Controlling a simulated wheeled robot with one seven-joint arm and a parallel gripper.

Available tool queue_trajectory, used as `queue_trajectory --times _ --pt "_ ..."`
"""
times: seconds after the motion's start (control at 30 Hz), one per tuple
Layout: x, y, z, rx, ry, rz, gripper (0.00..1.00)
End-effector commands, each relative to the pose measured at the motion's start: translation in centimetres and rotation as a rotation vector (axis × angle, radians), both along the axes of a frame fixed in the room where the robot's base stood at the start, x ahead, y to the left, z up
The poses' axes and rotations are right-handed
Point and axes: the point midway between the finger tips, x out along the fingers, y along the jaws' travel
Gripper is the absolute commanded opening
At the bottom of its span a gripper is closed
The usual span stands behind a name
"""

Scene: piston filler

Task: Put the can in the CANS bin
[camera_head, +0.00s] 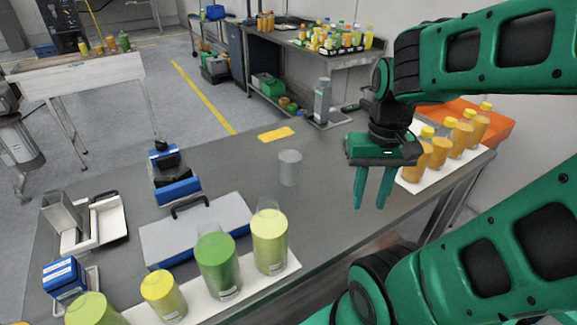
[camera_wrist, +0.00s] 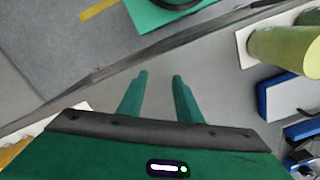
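A plain grey can (camera_head: 290,167) stands upright on the grey worktable (camera_head: 330,190), near its middle. My gripper (camera_head: 370,205) hangs with its fingers pointing down, to the right of the can and apart from it. In the wrist view my gripper (camera_wrist: 160,77) has its two green fingers spread, with nothing between them. The can does not show clearly in the wrist view. I cannot make out any bin marked CANS in either view.
Yellow-green bottles (camera_head: 269,242) stand on a white strip along the near edge. A blue-and-grey case (camera_head: 196,232) lies behind them. Orange bottles (camera_head: 439,152) stand at the right, beside an orange container (camera_head: 498,127). The table around the can is clear.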

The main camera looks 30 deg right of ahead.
Motion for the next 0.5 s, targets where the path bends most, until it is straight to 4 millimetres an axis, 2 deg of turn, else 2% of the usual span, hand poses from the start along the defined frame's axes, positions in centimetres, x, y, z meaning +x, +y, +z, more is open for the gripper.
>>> queue_trajectory --times 0.03,0.1,0.17,0.23,0.37,0.5 --pt "0.0 0.0 0.0 0.0 0.0 0.002 0.43" --pt "-0.8 0.0 0.7 -0.002 -0.013 0.02 0.6" --pt "0.0 -0.2 1.0 -0.006 -0.014 0.061 0.73" --pt "1.7 0.4 1.5 -0.009 -0.011 0.153 0.73" --pt "6.9 0.4 2.7 -0.017 -0.004 0.417 0.73" --pt "13.4 1.0 3.6 -0.02 -0.002 0.758 0.73"
